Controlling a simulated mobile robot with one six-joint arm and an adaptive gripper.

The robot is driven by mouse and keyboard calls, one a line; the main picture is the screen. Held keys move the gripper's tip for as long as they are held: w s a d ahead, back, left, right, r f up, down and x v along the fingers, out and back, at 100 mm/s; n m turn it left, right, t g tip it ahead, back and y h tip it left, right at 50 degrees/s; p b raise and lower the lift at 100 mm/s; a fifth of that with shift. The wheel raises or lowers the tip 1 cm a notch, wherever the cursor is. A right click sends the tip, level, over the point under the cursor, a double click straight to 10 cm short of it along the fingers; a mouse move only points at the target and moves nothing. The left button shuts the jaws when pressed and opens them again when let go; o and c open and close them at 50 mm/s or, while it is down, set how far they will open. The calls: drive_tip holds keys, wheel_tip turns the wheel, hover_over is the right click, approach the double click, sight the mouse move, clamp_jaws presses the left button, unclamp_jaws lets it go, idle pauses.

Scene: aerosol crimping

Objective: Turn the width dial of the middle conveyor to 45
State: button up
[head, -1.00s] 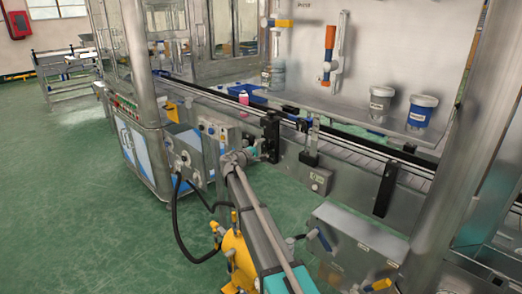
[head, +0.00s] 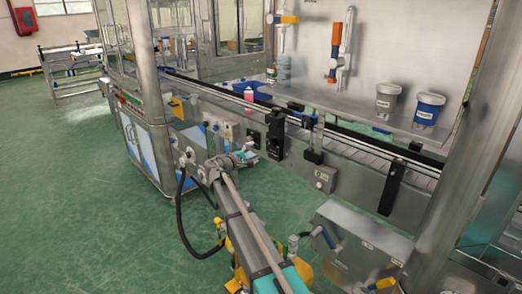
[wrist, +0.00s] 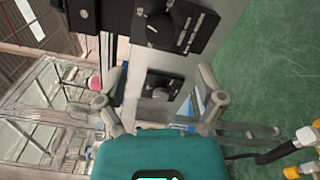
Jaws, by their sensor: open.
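My gripper (wrist: 160,104) is open in the wrist view, with nothing between its two grey fingers. Ahead of it are two black dial plates with round knobs. The upper dial (wrist: 162,28) has white scale marks beside it. The lower dial (wrist: 160,88) sits on a pale metal face, between the fingertips in the picture; contact is not visible. I cannot tell which dial is the width dial or read its setting. In the head view the conveyor (head: 350,148) runs diagonally with black rails, and my gripper (head: 243,156) is beside its near side, small and partly hidden by my wrist.
A grey control box (head: 222,130) is fixed to the machine left of my gripper. A black bracket (head: 275,135) and a small box (head: 322,178) are on the conveyor's side. A steel cabinet (head: 355,245) stands at the right front. Green floor is free at left.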

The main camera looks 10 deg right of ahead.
drive_tip(key=shift+v, duration=1.65)
drive_tip(key=shift+d, duration=0.1)
idle(0.8)
